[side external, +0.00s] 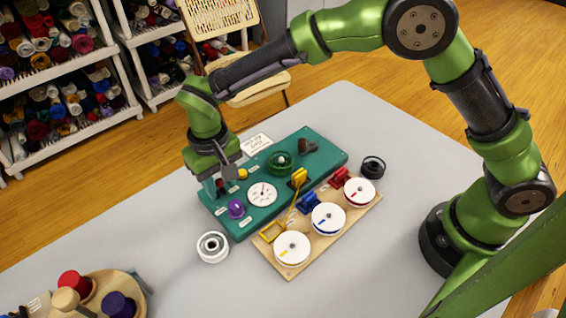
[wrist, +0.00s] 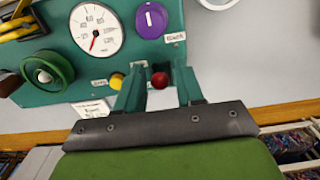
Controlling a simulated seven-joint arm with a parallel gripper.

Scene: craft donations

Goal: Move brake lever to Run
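A small red ball knob (wrist: 159,80), apparently the top of a lever, stands at the edge of the teal control panel (wrist: 185,55). I cannot read the labels well enough to confirm it is the brake lever. My gripper (wrist: 158,92) is open, with one finger on each side of the red knob and visible gaps between. In the side external view my gripper (side external: 214,187) is low over the left end of the teal panel (side external: 240,222), and it mostly hides the knob. A white label (wrist: 175,37) and a smaller one (wrist: 140,63) lie near the knob.
Close by are a yellow button (wrist: 116,80), a white gauge (wrist: 97,32), a purple knob (wrist: 152,20) and a green wheel (wrist: 47,75). A wooden board (side external: 292,270) with several spools lies in front of the panel. A white spool (side external: 213,247) stands left.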

